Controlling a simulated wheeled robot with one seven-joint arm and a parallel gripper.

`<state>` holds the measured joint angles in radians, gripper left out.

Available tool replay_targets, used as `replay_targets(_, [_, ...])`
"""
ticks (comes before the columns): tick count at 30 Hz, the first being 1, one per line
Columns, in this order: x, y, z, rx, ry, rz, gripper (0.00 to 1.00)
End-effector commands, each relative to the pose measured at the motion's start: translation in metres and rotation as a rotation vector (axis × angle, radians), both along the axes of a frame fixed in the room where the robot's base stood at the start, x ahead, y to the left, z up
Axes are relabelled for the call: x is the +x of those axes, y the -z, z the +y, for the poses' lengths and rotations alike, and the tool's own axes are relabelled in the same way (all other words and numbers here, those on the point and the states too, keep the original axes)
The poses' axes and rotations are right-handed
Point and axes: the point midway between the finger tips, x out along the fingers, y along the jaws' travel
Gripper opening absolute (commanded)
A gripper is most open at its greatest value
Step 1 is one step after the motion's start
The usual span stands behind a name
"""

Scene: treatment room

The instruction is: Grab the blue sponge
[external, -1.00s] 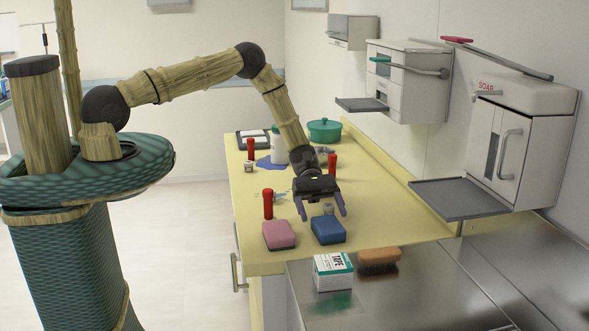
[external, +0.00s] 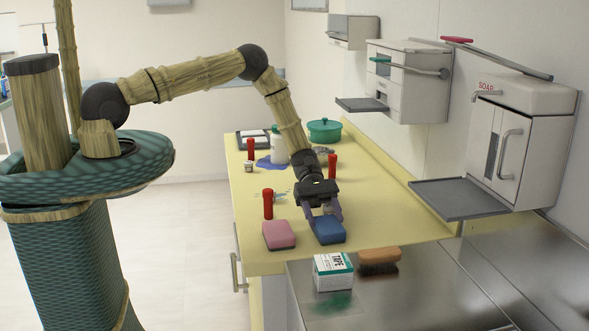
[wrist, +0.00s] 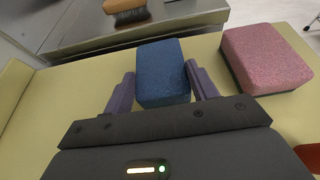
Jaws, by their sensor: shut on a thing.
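The blue sponge (external: 328,231) lies on the yellow counter near its front edge, to the right of the pink sponge (external: 279,235). My gripper (external: 326,213) is down at the blue sponge, with its purple fingers at the sponge's rear part. In the wrist view the blue sponge (wrist: 162,72) sits between the two fingers of my gripper (wrist: 161,90), which are shut on its sides. The pink sponge also shows in the wrist view (wrist: 266,58), apart from the fingers.
A red bottle (external: 268,204) stands close behind the pink sponge. A tape box (external: 333,271) and a brown brush (external: 379,256) lie on the metal surface in front. A green pot (external: 324,130) and a white bottle (external: 278,145) stand farther back.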

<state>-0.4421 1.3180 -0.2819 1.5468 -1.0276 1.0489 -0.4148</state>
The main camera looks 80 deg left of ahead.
Motion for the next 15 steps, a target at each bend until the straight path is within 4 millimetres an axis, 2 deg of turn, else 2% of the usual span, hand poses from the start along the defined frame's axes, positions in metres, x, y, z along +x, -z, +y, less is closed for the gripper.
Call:
replay_targets(10, [0.0, -0.002, 0.0, 0.0, 0.0, -0.001, 0.37])
replay_targets(15, [0.001, -0.013, 0.001, 0.0, 0.0, -0.002, 0.37])
